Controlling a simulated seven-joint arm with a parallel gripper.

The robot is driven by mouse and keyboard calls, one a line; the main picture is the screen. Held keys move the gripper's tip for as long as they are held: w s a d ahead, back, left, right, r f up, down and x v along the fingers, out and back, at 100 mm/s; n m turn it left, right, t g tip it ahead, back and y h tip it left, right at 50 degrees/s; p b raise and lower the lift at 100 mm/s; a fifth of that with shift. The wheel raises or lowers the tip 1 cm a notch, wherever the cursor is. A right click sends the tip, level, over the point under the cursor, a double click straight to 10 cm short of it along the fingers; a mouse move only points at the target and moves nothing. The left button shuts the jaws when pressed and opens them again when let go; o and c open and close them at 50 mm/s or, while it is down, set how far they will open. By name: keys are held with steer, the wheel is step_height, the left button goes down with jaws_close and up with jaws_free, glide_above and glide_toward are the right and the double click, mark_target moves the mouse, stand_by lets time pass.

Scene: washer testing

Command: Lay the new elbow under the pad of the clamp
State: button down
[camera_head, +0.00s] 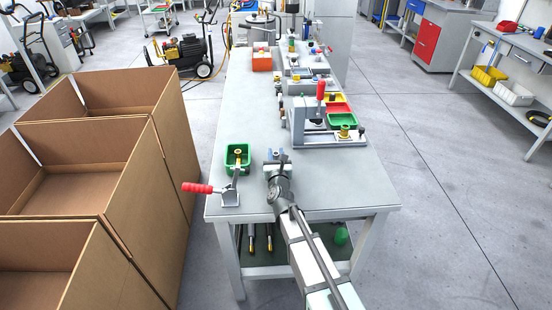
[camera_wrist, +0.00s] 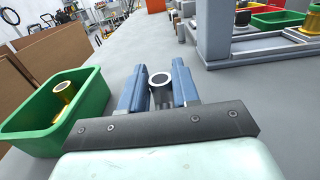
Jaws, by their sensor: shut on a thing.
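My gripper (camera_wrist: 160,90) shows two blue fingers in the wrist view, shut on a grey metal piece with a round open mouth, apparently the elbow (camera_wrist: 160,79). The mouth faces up between the fingertips; its lower part is hidden. In the camera_head view my gripper (camera_head: 277,155) is over the near half of the bench. A toggle clamp (camera_head: 230,193) with a red handle stands to its left at the near edge, its handle laid out left. A larger fixture (camera_head: 326,130) with an upright red handle stands beyond, to the right. I cannot tell which clamp is meant.
A green bin (camera_wrist: 14,138) holding a brass-coloured fitting (camera_wrist: 64,93) is left of my gripper. The toggle clamp's arm reaches close to this bin (camera_head: 229,164). Several coloured trays and fixtures stand farther along the bench. Bare bench top (camera_head: 350,190) lies right of my arm. Cardboard boxes (camera_head: 130,180) stand left.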

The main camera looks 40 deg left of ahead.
mark_target(276, 155)
step_height(276, 155, up, 8)
steer(key=shift+r, duration=0.1)
steer(key=shift+s+r, duration=0.15)
steer(key=shift+r, duration=0.25)
steer(key=s+d+f+n+g+y, duration=0.1)
steer(key=s+d+f, duration=0.1)
steer(key=s, duration=0.4)
steer(key=s+d+f+n+g+y, duration=0.1)
steer(key=s+d+f, duration=0.1)
steer(key=s, duration=0.4)
steer(key=shift+d+f+g, duration=0.15)
steer(key=shift+d+g, duration=0.2)
steer(key=shift+g, duration=0.05)
steer(key=shift+s+a+m+t+h, duration=0.1)
steer(key=shift+s+m+t+h, duration=0.15)
steer(key=shift+t, duration=0.25)
steer(key=shift+s+m+t+h, duration=0.35)
steer(key=shift+m+t+h, duration=0.3)
steer(key=shift+t, duration=0.15)
steer(key=shift+f, duration=2.6)
steer(key=shift+f, duration=0.1)
